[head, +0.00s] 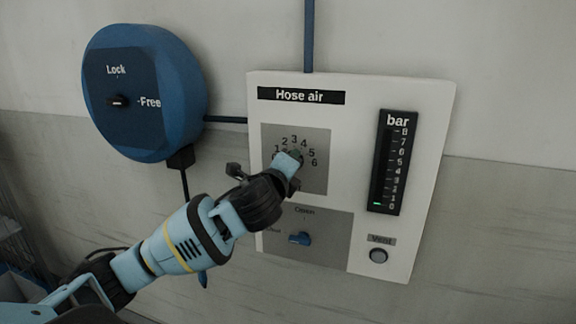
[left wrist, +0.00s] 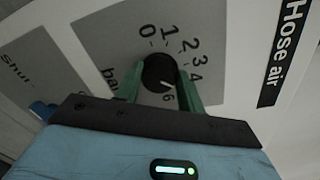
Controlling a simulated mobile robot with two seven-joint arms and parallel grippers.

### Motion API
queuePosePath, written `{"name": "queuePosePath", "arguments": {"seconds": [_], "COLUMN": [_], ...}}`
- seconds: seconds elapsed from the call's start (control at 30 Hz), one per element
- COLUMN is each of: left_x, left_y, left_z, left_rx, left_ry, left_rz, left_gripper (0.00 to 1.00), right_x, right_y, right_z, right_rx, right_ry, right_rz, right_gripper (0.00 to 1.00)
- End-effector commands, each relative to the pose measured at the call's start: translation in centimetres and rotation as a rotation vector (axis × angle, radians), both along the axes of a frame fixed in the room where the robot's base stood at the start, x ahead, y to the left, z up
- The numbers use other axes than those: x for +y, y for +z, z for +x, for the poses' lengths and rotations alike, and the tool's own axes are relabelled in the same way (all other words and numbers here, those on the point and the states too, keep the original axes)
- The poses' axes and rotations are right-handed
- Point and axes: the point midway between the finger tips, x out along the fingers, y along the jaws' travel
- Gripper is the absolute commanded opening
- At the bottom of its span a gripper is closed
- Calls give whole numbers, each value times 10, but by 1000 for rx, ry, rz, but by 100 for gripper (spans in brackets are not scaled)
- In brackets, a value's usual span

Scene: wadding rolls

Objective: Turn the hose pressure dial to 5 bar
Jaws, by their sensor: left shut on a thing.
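The pressure dial is a black round knob, seen in the left wrist view (left wrist: 159,70), on a grey plate (head: 318,180) numbered 0 to 6. My left gripper (head: 291,160) reaches the dial from the lower left and hides most of it in the head view. Its green fingers (left wrist: 160,82) are shut on the knob's sides. A small light mark shows on the knob's lower right, toward the 5–6 side; the exact reading is unclear. The bar gauge (head: 392,165) has a short green bar near 0. My right gripper is out of view.
On the white Hose air panel (head: 350,85), a blue valve handle (head: 300,239) sits below the dial, pointing left toward Shut. A round Vent button (head: 378,256) is at lower right. A blue reel (head: 185,80) with a Lock/Free selector hangs left.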

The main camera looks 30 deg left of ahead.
Motion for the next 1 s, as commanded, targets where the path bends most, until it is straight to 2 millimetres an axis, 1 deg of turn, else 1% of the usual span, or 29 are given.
{"name": "queuePosePath", "arguments": {"seconds": [0.2,0.43,0.7,1.0], "left_x": [0,-1,-1,-1], "left_y": [-1,-1,-1,-1], "left_z": [0,0,0,0], "left_rx": [41,69,82,84], "left_ry": [2,1,1,0], "left_rz": [160,274,330,337], "left_gripper": [16,16,16,16], "right_x": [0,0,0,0], "right_y": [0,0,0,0], "right_z": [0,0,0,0], "right_rx": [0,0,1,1], "right_ry": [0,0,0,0], "right_rz": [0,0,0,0], "right_gripper": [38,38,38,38]}}
